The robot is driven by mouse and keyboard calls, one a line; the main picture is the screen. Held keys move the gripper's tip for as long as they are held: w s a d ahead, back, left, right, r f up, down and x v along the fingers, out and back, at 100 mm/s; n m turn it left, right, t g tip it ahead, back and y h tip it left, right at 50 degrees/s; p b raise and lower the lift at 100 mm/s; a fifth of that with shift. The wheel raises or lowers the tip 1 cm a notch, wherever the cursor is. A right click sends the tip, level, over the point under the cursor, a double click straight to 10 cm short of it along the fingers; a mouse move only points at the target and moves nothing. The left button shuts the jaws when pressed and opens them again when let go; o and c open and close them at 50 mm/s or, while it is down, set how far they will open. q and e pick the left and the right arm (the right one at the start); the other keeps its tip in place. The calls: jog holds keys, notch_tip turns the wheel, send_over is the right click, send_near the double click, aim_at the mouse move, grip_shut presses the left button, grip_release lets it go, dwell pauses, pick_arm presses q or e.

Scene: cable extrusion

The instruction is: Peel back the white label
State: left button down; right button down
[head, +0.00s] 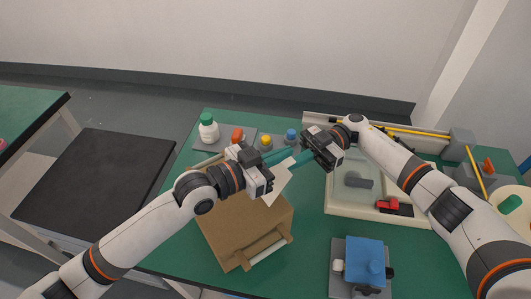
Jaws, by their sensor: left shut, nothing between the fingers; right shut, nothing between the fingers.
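A white label (277,187) shows as a pale, slanted sheet above the far right part of a brown cardboard box (232,226). Whether it is stuck to the box or lifted from it is unclear. My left gripper (289,153) reaches in from the left with its teal fingers shut and empty, just beyond the label. My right gripper (293,163) comes from the right, its teal fingers also shut and empty, close to the label's upper edge. The two sets of fingertips are very near each other. The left gripper's body hides part of the box and label.
A tray (203,142) with a green-capped white bottle (208,128) and small coloured items stands behind. A pale framed station (345,210) is to the right. A blue device (365,262) sits front right. Green table (185,235) is bare left of the box.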

aim_at(284, 163)
pick_arm(q)
jog(key=shift+f, duration=0.95)
pick_arm(e)
jog(key=shift+a, duration=0.15)
pick_arm(q)
jog(key=shift+w+d+f+y, duration=0.25)
jog(key=shift+d+f, duration=0.2)
jog(key=shift+f, duration=0.3)
pick_arm(e)
jog(key=shift+r, duration=0.1)
pick_arm(q)
jog(key=shift+a+f, duration=0.15)
pick_arm(e)
jog(key=c, duration=1.2)
grip_release()
jog(key=shift+r, duration=0.15)
